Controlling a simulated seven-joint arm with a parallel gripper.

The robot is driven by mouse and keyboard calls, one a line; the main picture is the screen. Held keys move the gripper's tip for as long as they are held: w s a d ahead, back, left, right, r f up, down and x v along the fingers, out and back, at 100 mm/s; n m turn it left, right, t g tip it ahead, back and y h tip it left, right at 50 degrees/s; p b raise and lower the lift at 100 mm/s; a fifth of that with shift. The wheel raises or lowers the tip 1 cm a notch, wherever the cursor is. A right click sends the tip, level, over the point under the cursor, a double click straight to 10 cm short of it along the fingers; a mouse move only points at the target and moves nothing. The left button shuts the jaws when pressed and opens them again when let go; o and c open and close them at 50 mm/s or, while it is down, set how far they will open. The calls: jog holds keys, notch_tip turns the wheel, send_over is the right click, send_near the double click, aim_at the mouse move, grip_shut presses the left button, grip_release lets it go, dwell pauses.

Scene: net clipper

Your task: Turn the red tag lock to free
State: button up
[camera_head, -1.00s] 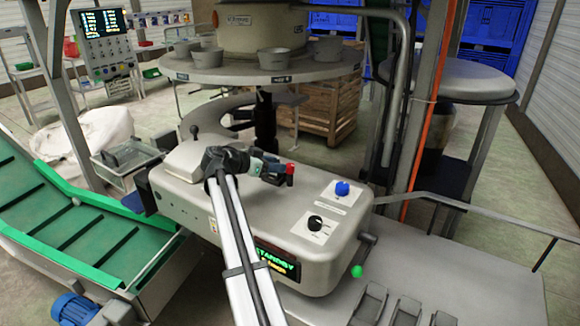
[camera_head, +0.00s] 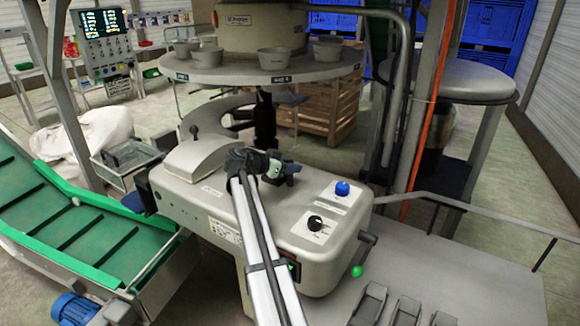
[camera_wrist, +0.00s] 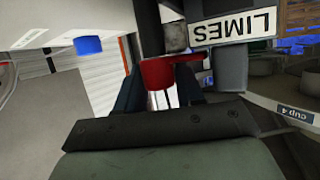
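The red tag lock (camera_wrist: 165,72) shows in the wrist view just ahead of my gripper, near the middle. Part of it appears between the two dark fingers. My gripper (camera_wrist: 160,92) has its fingers apart, with a light gap visible between them; whether either finger touches the red tag is unclear. In the head view my gripper (camera_head: 290,170) is above the top of the beige machine housing (camera_head: 220,190), and no red shows there, so the tag is hidden.
A blue knob (camera_head: 342,188) and a black knob (camera_head: 315,222) stand on white plates on the housing to the right. A LIMES label (camera_wrist: 234,25) and grey blocks are close by the tag. A round table with grey cups (camera_head: 272,58) is behind.

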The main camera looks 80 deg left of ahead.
jog(key=c, duration=0.4)
jog(key=shift+c, duration=0.2)
jog(key=shift+d, duration=0.1)
jog(key=shift+w+d+n+g+y, duration=0.15)
jog(key=shift+n+g+y, duration=0.55)
jog(key=shift+n+y, duration=0.35)
jog(key=n+g+y, duration=0.3)
jog(key=shift+n, duration=0.25)
jog(key=n+g+y, duration=0.1)
jog(key=n+g, duration=0.2)
jog(key=n+g+y, duration=0.2)
jog(key=n+g, duration=0.1)
jog(key=shift+a+g, duration=0.2)
jog(key=shift+g, duration=0.2)
jog(key=shift+n+g+h, duration=0.35)
jog(key=shift+n+g, duration=2.45)
jog(key=shift+g, duration=0.1)
jog(key=shift+n+g, duration=0.4)
